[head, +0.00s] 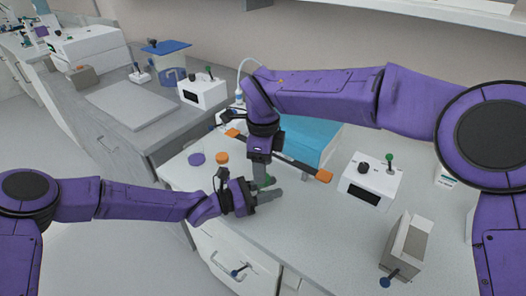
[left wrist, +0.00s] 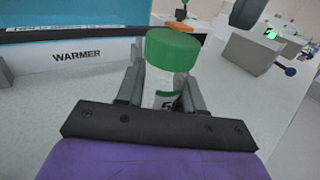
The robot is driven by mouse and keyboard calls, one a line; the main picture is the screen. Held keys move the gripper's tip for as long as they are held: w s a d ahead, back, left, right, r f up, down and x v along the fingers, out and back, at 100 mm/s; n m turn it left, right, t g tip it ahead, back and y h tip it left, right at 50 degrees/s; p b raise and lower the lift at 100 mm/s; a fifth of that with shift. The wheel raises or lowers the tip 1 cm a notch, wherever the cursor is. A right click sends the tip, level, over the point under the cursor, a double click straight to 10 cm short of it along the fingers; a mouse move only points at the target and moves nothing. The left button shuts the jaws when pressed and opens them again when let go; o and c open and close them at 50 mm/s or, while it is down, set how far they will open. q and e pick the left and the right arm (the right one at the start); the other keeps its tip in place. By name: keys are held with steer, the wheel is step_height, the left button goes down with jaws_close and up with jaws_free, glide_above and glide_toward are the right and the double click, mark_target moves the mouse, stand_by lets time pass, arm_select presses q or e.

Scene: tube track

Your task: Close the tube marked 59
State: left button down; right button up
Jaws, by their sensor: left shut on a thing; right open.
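My left gripper (head: 268,196) is shut on a clear tube with a white label (left wrist: 163,100), held upright low over the bench. A green cap (left wrist: 172,48) sits on the tube's top; whether it is tight I cannot tell. The label's marking is mostly hidden by the fingers, so I cannot read the number. In the head view the green cap (head: 265,183) shows between the two grippers. My right gripper (head: 261,168) points down just above the cap and is open. A grey part of it shows at the top of the left wrist view (left wrist: 246,12).
A teal warmer (head: 313,142) with an orange-ended dark bar (head: 300,165) stands behind the grippers. A purple cap (head: 196,159) and an orange cap (head: 222,157) lie to the left. A white device (head: 370,183) and a grey box (head: 403,245) stand right.

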steer(key=shift+f, duration=1.55)
jaws_close()
steer(key=m, duration=1.5)
steer(key=shift+o, duration=0.3)
jaws_free()
